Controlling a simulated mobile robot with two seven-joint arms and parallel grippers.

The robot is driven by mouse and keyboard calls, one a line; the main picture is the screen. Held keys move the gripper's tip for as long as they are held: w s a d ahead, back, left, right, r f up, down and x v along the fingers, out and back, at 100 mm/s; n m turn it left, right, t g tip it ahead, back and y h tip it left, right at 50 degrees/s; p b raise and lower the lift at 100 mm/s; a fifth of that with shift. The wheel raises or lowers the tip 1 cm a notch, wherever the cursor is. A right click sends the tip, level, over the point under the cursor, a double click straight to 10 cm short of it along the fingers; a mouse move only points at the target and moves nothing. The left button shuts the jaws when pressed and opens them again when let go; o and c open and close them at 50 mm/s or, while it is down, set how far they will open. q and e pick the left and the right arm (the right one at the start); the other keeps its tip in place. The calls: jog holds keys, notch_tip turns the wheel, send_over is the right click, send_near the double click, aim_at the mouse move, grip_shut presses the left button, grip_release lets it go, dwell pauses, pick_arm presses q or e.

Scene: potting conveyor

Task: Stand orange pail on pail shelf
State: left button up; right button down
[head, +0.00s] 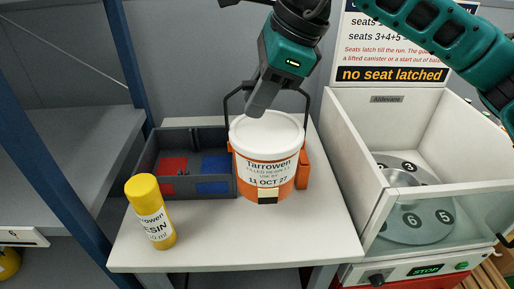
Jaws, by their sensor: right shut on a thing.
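The orange pail (265,176) has a white lid and a white label reading Tarrowen, 11 OCT 27. It is upright at the white side table, and I cannot tell whether its base touches the top. Its dark bail handle is raised. My right gripper (262,100) comes down over the lid and is shut on the pail's handle; the grip itself is partly hidden. My left gripper is out of view. A grey shelf (75,150) with blue posts stands at the left; no label marks it as the pail shelf.
A yellow resin canister (150,212) stands on the white table (230,240), left of the pail. A grey bin (190,190) with red and blue compartments is behind it. An orange object (303,170) is right of the pail. A white-walled machine (350,150) stands at right, under a "no seat latched" sign.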

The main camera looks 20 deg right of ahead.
aim_at(258, 148)
notch_tip(258, 148, down, 10)
jog(key=shift+w+r, duration=0.1)
jog(key=shift+r, duration=0.05)
dwell(0.4)
jog(key=shift+b, duration=0.35)
jog(key=c, duration=1.4)
grip_release()
jog(key=shift+f, duration=0.3)
jog(key=shift+c, duration=0.2)
jog(key=o, duration=0.4)
jog(key=shift+r, duration=0.1)
